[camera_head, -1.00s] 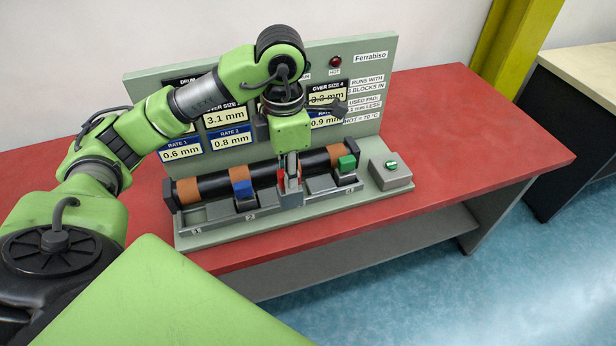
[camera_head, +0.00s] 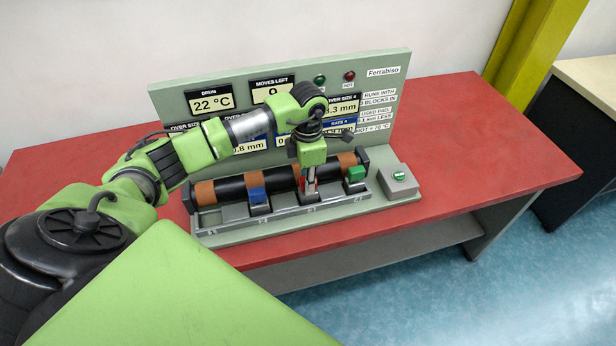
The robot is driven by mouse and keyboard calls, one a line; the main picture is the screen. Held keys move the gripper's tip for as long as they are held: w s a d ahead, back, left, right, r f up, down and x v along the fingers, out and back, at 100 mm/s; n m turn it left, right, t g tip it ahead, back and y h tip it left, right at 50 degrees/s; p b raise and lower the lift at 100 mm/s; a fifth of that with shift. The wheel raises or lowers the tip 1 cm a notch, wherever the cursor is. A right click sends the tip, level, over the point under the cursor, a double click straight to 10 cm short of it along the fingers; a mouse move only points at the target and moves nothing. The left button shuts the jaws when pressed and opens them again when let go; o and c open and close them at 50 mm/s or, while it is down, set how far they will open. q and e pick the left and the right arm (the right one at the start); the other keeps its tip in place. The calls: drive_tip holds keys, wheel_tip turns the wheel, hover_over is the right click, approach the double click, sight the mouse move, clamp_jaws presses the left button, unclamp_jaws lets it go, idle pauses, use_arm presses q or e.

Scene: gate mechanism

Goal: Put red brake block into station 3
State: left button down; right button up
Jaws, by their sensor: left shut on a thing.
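The red brake block (camera_head: 311,184) is mostly hidden between the fingers of my left gripper (camera_head: 310,189), which is shut on it. The gripper points down at station 3 (camera_head: 316,207), in front of the dark drum (camera_head: 231,189). The block is low at this station; I cannot tell whether it rests on the station's floor or touches the drum. My right gripper is not in view.
A blue block (camera_head: 257,195) sits at station 2 and a green block (camera_head: 355,174) at station 4. Station 1 (camera_head: 210,219) looks empty. A grey box with a green button (camera_head: 399,176) stands at right. The red table (camera_head: 470,150) is clear further right.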

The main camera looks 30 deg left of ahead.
use_arm(q)
drive_tip(key=shift+f, duration=0.2)
drive_tip(key=c, duration=1.9)
unclamp_jaws()
drive_tip(key=shift+r, duration=0.1)
drive_tip(key=shift+r, duration=0.2)
wheel_tip(320, 180, up, 11)
drive_tip(key=b, duration=0.3)
drive_tip(key=shift+f+b, duration=0.15)
drive_tip(key=shift+b, duration=0.25)
drive_tip(key=shift+r, duration=0.5)
